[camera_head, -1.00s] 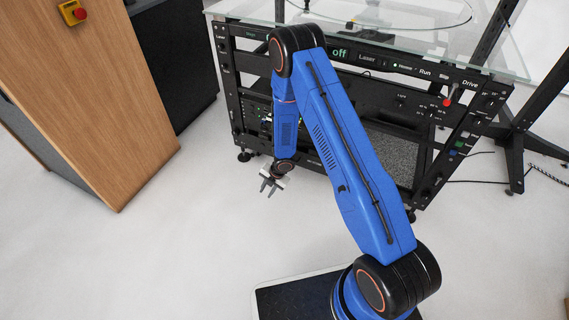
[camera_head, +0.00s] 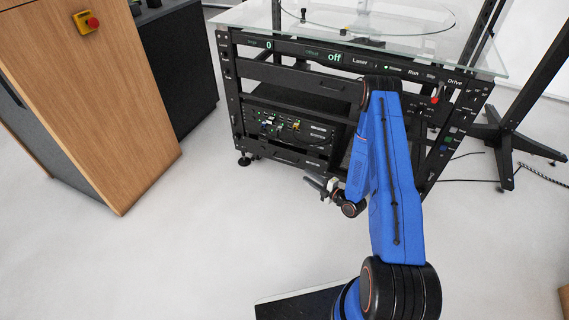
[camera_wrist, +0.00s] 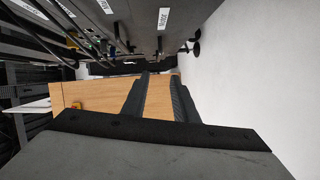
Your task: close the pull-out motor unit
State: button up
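The motor unit (camera_head: 288,156) sits low on the left in the black turntable rack (camera_head: 233,100). Its dark front stands at the rack's lower front, with cables and coloured connectors showing above and behind it; how far out it is I cannot tell exactly. My gripper (camera_head: 315,184) is in front of the rack, just right of and below the unit's front, apparently apart from it. In the wrist view a dark panel labelled "Motor" (camera_wrist: 135,16) runs along the top, close beside my gripper (camera_wrist: 160,76). The two fingers are spread with nothing between them.
A wooden cabinet (camera_head: 100,110) with a red button on a yellow box (camera_head: 86,22) stands at left. A glass top (camera_head: 370,30) covers the rack. A black stand foot (camera_head: 510,145) and cables lie at right.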

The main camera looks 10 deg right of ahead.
jog(key=x, duration=1.7)
jog(key=shift+w+r, duration=0.1)
jog(key=shift+w, duration=0.05)
grip_shut()
jog(key=shift+d, duration=0.1)
dwell(0.9)
